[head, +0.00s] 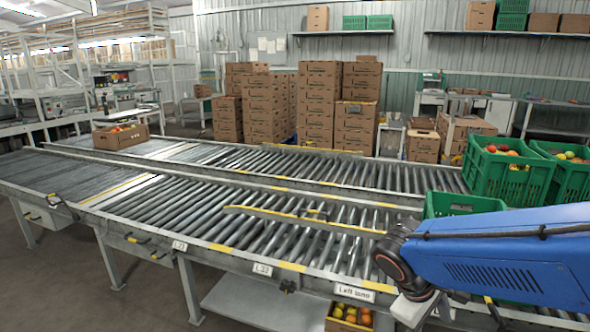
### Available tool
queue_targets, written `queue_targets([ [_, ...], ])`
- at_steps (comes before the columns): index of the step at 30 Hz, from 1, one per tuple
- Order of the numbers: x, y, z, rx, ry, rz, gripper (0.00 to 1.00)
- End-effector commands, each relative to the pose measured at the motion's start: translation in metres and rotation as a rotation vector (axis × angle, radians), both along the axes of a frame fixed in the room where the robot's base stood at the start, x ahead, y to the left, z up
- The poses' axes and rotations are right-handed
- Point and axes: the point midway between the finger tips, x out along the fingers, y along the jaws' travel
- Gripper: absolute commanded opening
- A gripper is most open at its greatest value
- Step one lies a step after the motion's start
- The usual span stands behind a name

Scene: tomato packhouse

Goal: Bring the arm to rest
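My blue arm (500,262) reaches in from the right edge, over the near right part of the roller conveyor (190,205). Its dark joint (392,255) is at the left end of the blue link, and a pale grey part shows below it. My gripper's fingers do not show, so I cannot see whether they hold anything. The arm hides part of the conveyor and the lower right of the scene.
Green crates of tomatoes (495,178) stand at the right, with a lower green crate (463,203) behind my arm. A cardboard box of tomatoes (120,137) sits far left on the conveyor. A tomato box (338,325) is below the near rail. Stacked cartons (320,105) stand behind.

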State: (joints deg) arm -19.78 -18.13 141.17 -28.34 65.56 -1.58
Motion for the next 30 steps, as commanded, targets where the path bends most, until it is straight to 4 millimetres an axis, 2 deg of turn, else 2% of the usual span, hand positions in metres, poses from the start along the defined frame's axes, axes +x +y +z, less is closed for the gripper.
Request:
queue_targets([
  [6, -0.029, -0.004, 0.015, 0.185, -0.127, -0.17, 0.62],
  [15, -0.06, 0.001, 0.039, 0.421, -0.323, -0.375, 0.62],
  [22, -0.073, 0.007, 0.053, 0.544, -0.44, -0.475, 0.62],
  [30, -0.076, 0.009, 0.058, 0.579, -0.472, -0.5, 0.62],
])
